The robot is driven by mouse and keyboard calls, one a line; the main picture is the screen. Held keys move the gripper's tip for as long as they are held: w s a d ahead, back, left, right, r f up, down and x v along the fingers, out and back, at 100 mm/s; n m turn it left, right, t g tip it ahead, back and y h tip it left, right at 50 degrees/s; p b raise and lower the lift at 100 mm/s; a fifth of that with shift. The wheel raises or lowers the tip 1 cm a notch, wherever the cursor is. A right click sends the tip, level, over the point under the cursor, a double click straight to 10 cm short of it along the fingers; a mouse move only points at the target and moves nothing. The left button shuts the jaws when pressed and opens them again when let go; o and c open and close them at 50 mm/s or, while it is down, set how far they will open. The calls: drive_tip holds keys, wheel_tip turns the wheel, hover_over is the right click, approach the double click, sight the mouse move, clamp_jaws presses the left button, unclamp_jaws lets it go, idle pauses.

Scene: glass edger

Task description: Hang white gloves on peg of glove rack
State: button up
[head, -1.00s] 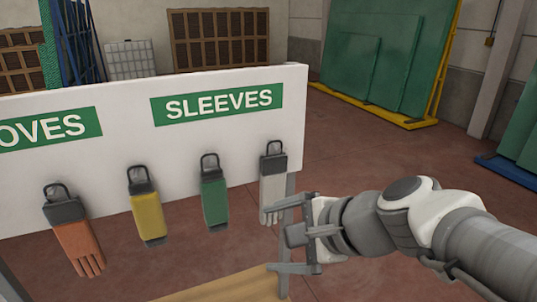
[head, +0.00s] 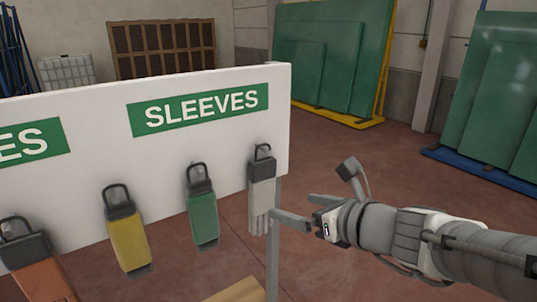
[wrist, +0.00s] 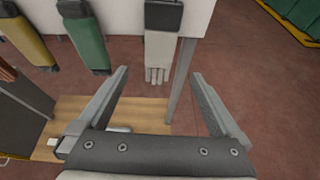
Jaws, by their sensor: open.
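The white gloves (head: 260,200) hang by a dark cuff and loop at the right end of the white glove rack board (head: 80,110), under the green SLEEVES label (head: 200,108). The gloves also show in the wrist view (wrist: 160,50), fingers down, beyond my fingertips. My gripper (head: 305,212) is open and empty, just right of the gloves in the head view. In the wrist view my gripper (wrist: 158,78) has its two fingers spread wide, with the gloves' lower end ahead between them. The peg behind the loop is too small to make out.
Green sleeves (head: 203,215), yellow sleeves (head: 128,240) and an orange glove (head: 45,280) hang to the left. A rack post (wrist: 182,80) stands just right of the gloves. A wooden surface (wrist: 105,110) lies below.

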sight(265, 205)
drive_tip(key=b+x, duration=0.2)
drive_tip(key=x, duration=1.5)
drive_tip(key=shift+a+f+b, duration=0.1)
drive_tip(key=shift+b, duration=0.25)
drive_tip(key=c, duration=1.2)
drive_tip(key=shift+c, duration=0.2)
drive_tip(key=shift+r+p, duration=0.3)
drive_tip(key=shift+r, duration=0.3)
drive_tip(key=shift+s+d, duration=0.7)
drive_tip(key=shift+s, duration=0.35)
drive_tip(key=shift+s+d, duration=0.75)
drive_tip(key=shift+s, duration=0.3)
drive_tip(key=shift+s+d, duration=0.7)
drive_tip(key=shift+s, duration=0.35)
